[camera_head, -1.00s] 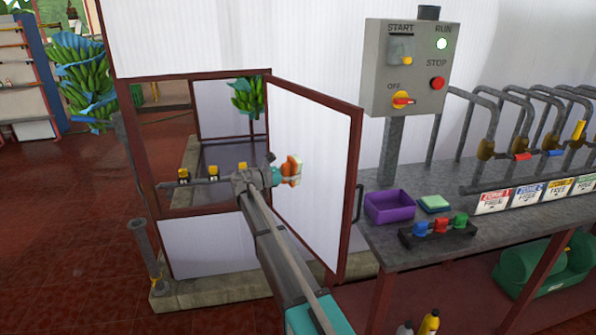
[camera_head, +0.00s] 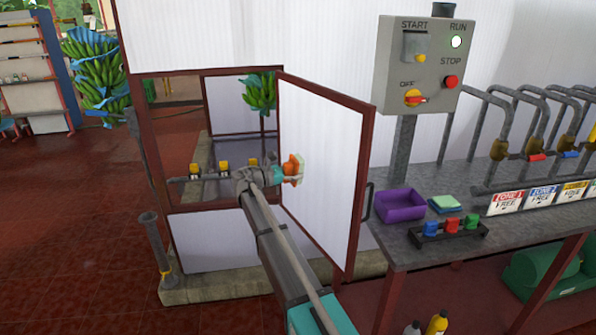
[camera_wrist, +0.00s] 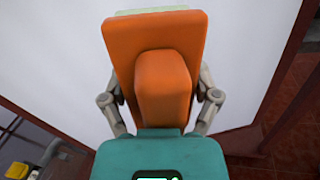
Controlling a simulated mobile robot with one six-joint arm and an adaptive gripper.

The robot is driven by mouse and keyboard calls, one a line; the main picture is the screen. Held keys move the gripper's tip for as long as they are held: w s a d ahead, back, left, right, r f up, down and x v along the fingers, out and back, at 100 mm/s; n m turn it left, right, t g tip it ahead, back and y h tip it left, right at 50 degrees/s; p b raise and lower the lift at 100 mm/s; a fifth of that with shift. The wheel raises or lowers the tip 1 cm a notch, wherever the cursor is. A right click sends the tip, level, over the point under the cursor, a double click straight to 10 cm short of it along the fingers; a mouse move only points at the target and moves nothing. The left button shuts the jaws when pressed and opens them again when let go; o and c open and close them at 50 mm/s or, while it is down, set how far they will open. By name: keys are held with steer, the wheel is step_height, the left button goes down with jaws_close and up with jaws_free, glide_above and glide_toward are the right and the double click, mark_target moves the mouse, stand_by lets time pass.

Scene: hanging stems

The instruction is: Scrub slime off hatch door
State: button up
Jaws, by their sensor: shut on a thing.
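The hatch door (camera_head: 325,160) stands open, a white panel in a dark red frame. My gripper (camera_head: 281,172) is shut on an orange-backed scrubber (camera_head: 292,166) with a pale pad. In the wrist view the orange scrubber (camera_wrist: 155,60) sits between my fingers, its pale green pad edge (camera_wrist: 160,10) turned toward the white door panel (camera_wrist: 250,60). The pad is at or very close to the panel; I cannot tell whether it touches. No slime shows on the visible part of the panel; the part behind the scrubber is hidden.
A metal table (camera_head: 415,255) at the right holds a purple tray (camera_head: 400,206), a green-and-pale sponge (camera_head: 445,204) and a rack of coloured clips (camera_head: 450,228). A grey control box (camera_head: 420,65) stands above it. Bananas (camera_head: 260,93) hang beyond the hatch opening. Red floor is clear at left.

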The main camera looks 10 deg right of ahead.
steer(key=shift+v, duration=1)
steer(key=shift+s+r, duration=0.1)
steer(key=shift+s, duration=0.15)
